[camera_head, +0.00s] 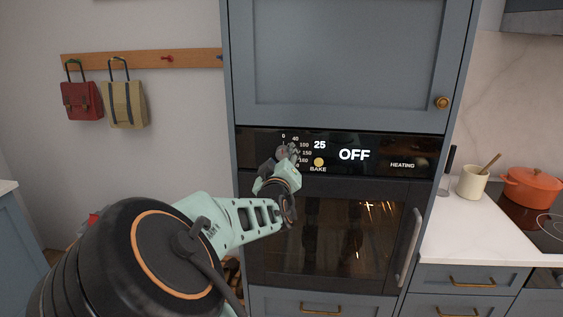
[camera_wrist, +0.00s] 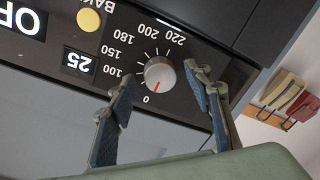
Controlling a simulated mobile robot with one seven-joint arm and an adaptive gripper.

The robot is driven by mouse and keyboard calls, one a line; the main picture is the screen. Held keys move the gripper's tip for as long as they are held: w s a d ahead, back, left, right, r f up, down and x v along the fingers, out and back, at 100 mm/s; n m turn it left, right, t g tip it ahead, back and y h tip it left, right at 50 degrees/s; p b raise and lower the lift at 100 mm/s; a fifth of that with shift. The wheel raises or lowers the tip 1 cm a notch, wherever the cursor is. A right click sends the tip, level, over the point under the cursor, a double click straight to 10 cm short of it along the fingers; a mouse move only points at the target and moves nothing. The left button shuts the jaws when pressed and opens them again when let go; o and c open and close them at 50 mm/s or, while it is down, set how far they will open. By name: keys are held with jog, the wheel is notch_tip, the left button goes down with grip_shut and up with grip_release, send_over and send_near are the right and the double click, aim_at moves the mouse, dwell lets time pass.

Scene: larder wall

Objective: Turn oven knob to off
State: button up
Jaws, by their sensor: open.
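The oven knob (camera_wrist: 159,72) is a small silver dial on the black control panel. In the wrist view its red pointer mark points at or very near the 0 on the printed scale. The display (camera_head: 354,154) reads OFF, with a 25 beside it. My gripper (camera_wrist: 160,76) is open, with one blue-padded finger on each side of the knob and visible gaps between them and it. In the head view my gripper (camera_head: 287,155) is in front of the panel's left part and covers most of the knob and some scale numbers.
A yellow BAKE button (camera_head: 319,162) sits just right of the gripper. The oven door (camera_head: 330,225) with its vertical handle (camera_head: 409,247) is below. The counter at right holds a cream crock (camera_head: 472,183) and an orange pot (camera_head: 532,188). Bags hang on the left wall.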

jog(key=s, duration=1.2)
jog(key=shift+r, duration=0.2)
jog(key=shift+d, duration=0.1)
